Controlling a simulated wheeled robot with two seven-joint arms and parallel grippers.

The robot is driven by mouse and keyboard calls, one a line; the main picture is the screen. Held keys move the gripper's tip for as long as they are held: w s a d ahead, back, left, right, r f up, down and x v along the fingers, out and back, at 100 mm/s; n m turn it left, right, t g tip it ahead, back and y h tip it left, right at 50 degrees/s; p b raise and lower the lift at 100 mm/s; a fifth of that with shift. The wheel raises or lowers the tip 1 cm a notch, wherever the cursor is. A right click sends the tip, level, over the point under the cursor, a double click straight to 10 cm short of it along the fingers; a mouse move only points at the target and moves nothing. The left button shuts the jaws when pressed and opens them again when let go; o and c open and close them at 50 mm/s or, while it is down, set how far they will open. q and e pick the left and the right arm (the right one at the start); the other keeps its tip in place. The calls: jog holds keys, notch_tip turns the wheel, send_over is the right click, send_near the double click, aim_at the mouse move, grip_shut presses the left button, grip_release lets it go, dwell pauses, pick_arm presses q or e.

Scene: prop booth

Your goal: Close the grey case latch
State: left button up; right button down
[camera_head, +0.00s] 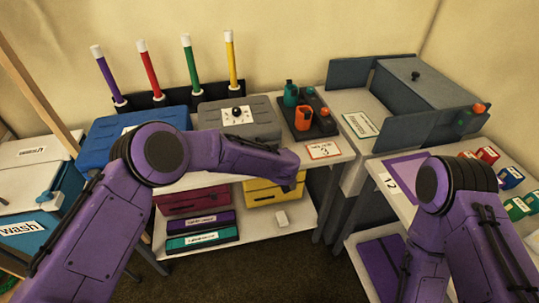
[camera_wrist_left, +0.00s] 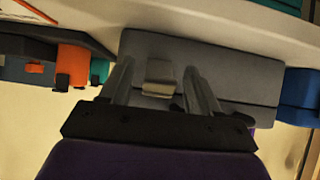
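The grey case (camera_head: 262,103) stands on the middle table, with a black knob on a white dial plate on its lid. My left arm passes in front of it, and the latch is hidden in the head view. In the left wrist view the grey case (camera_wrist_left: 235,75) fills the middle, with its small pale latch (camera_wrist_left: 160,78) on the front. My left gripper (camera_wrist_left: 157,72) is open and empty, one finger on either side of the latch. I cannot tell whether they touch. My right gripper is out of view.
A blue case (camera_head: 130,118) stands left of the grey case. A dark tray (camera_head: 322,127) with orange and teal pieces is on its right. Upright coloured rods (camera_head: 150,70) stand behind.

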pick_arm(q)
jog(key=b+v, duration=0.1)
jog(key=v, duration=1)
notch_tip(320, 180, down, 12)
jog(key=s+d+m+t+b, duration=0.1)
jog(key=s+m+t+b, duration=0.15)
jog(key=b, duration=0.75)
notch_tip(320, 180, up, 6)
jog(key=w+n+t+y, duration=0.2)
jog(key=n+t, duration=0.1)
jog(key=t, duration=0.1)
jog(key=shift+m, duration=0.25)
jog(key=shift+a+f+p+x, duration=0.15)
jog(key=shift+p+x, duration=0.15)
jog(key=shift+x, duration=1.3)
jog(key=shift+a+f+p+x, duration=0.15)
jog(key=shift+p+x, duration=0.2)
jog(key=shift+x, duration=1.3)
jog(key=shift+a+r+p+x, duration=0.1)
jog(key=shift+p+x, duration=0.2)
jog(key=shift+x, duration=1.3)
